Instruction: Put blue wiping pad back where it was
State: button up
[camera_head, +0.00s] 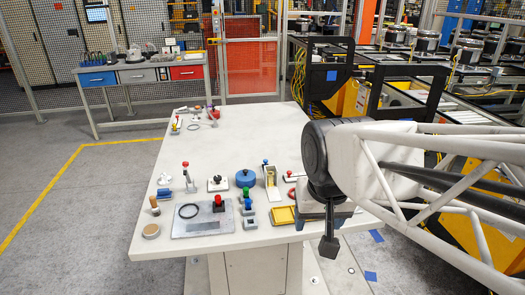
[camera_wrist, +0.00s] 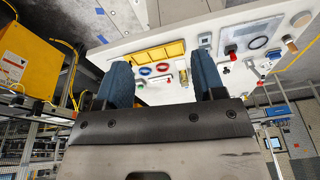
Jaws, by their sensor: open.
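I cannot tell for certain which thing is the blue wiping pad. A round blue piece (camera_head: 245,178) sits near the middle of the white table, and a small blue block (camera_head: 163,194) lies near its left edge. My gripper (camera_wrist: 163,82) shows two blue fingers spread apart in the wrist view, with nothing visible between them but the table behind. In the head view my arm comes in from the right and its end hangs by the table's front right edge, partly hiding what lies there.
A grey plate (camera_head: 190,228) with a black ring lies at the front of the table. A yellow tray (camera_head: 283,215), which also shows in the wrist view (camera_wrist: 160,54), sits right of it. Small handled tools crowd the middle; the far middle is clear. A workbench (camera_head: 142,75) stands behind.

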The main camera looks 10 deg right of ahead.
jog(key=shift+n, duration=0.6)
jog(key=s, duration=0.1)
jog(key=s+f, duration=0.1)
jog(key=s+d, duration=0.1)
jog(key=shift+s+f, duration=0.2)
jog(key=shift+s, duration=0.15)
